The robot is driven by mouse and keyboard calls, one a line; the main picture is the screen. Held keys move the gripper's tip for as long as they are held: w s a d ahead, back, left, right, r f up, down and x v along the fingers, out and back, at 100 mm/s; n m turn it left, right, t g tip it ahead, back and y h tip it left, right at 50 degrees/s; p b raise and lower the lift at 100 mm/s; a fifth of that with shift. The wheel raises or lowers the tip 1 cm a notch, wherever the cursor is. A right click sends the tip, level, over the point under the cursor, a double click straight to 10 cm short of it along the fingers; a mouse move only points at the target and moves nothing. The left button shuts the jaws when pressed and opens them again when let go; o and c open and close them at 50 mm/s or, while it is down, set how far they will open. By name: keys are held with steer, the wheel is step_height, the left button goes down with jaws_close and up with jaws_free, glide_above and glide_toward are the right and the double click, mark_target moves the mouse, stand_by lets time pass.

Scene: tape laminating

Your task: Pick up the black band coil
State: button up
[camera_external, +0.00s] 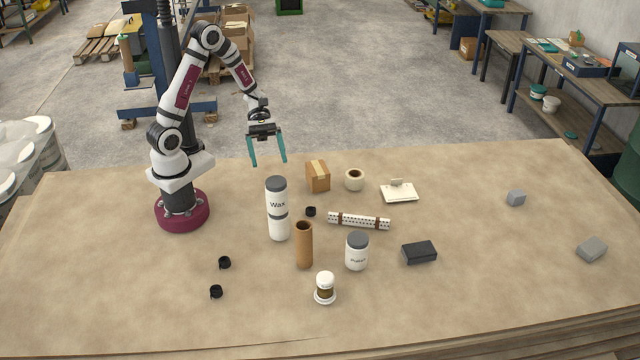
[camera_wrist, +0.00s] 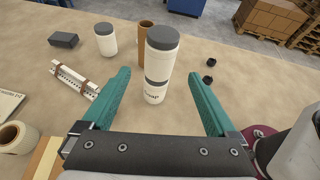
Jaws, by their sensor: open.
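Three small black coils show in the external view. One coil (camera_external: 311,211) lies just right of the stacked white containers; two others (camera_external: 224,262) (camera_external: 216,292) lie at the front left of the table. Two black coils also show in the wrist view (camera_wrist: 211,62) (camera_wrist: 207,79), right of the stack; the third is not visible there. My gripper (camera_external: 269,163) is open and empty, fingers pointing down, above the table's back part and apart from every coil. Its two teal fingers also show in the wrist view (camera_wrist: 160,74).
The tall stack (camera_external: 277,200) of white, grey-lidded containers stands near a brown tube (camera_external: 304,246). A box (camera_external: 318,177), tape roll (camera_external: 354,180), dotted strip (camera_external: 359,221), white jar (camera_external: 357,252) and dark block (camera_external: 419,253) stand around the middle. The table's front left and right have free room.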

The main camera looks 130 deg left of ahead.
steer(key=shift+c, duration=0.6)
